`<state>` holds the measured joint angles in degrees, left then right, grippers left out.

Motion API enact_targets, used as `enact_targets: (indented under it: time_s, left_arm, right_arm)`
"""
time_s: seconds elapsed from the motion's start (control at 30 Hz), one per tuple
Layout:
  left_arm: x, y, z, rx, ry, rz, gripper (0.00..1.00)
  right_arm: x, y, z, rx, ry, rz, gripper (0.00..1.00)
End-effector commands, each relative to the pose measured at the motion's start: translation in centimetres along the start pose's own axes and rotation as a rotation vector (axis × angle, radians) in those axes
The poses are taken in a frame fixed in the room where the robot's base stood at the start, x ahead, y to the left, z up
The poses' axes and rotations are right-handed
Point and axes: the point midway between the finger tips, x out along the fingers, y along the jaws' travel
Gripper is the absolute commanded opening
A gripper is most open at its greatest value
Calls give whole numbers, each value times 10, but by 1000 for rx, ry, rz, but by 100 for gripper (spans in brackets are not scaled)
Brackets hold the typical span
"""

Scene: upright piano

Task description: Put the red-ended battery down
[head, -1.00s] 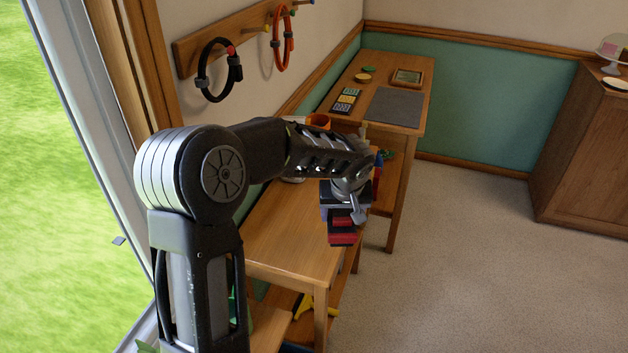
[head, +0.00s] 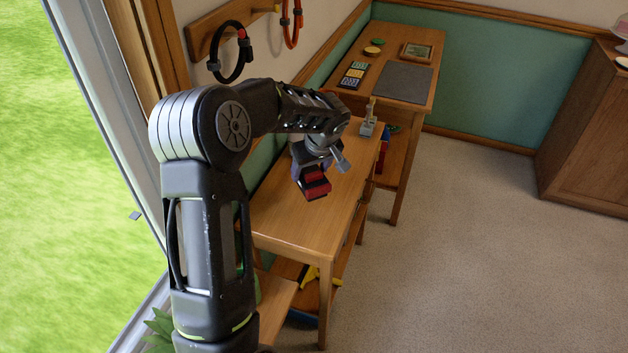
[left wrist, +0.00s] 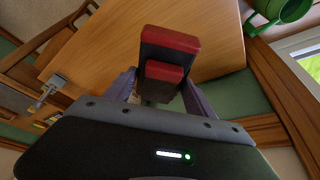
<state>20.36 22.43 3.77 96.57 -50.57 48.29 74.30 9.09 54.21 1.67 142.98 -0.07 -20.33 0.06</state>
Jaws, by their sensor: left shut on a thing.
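The red-ended battery (head: 314,183) is a dark block with red end parts. My left gripper (head: 308,172) is shut on it and holds it over the wooden table (head: 290,222). In the left wrist view the battery (left wrist: 168,42) sits between the two fingers of my left gripper (left wrist: 160,88), red end outward, with the tabletop (left wrist: 222,45) behind it. I cannot tell whether the battery touches the table. My left arm hides part of the table's far left side. My right gripper is not in view.
A small grey metal device (head: 368,126) stands at the table's far end. A green mug (left wrist: 284,10) shows in the left wrist view. Behind is a taller desk with a grey mat (head: 403,82). Cables (head: 232,58) hang from a wall rail. The table's near part is clear.

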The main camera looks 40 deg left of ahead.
Motion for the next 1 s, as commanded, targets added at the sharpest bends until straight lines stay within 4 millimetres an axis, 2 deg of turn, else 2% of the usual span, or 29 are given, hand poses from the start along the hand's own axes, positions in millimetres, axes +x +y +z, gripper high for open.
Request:
enact_targets:
  time_s: [0.1,0.2,0.57,0.83,1.0]
  left_arm:
    - [18,0,8,1,-2,-1,0]
    - [28,0,11,0,1,0,0]
    - [32,0,13,0,1,1,0]
    - [62,0,26,1,0,0,0]
    - [66,1,27,0,1,1,0]
  right_arm:
    - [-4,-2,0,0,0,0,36]
    - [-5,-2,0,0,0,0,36]
    - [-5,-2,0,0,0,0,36]
    - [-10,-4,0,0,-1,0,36]
    - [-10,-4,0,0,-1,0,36]
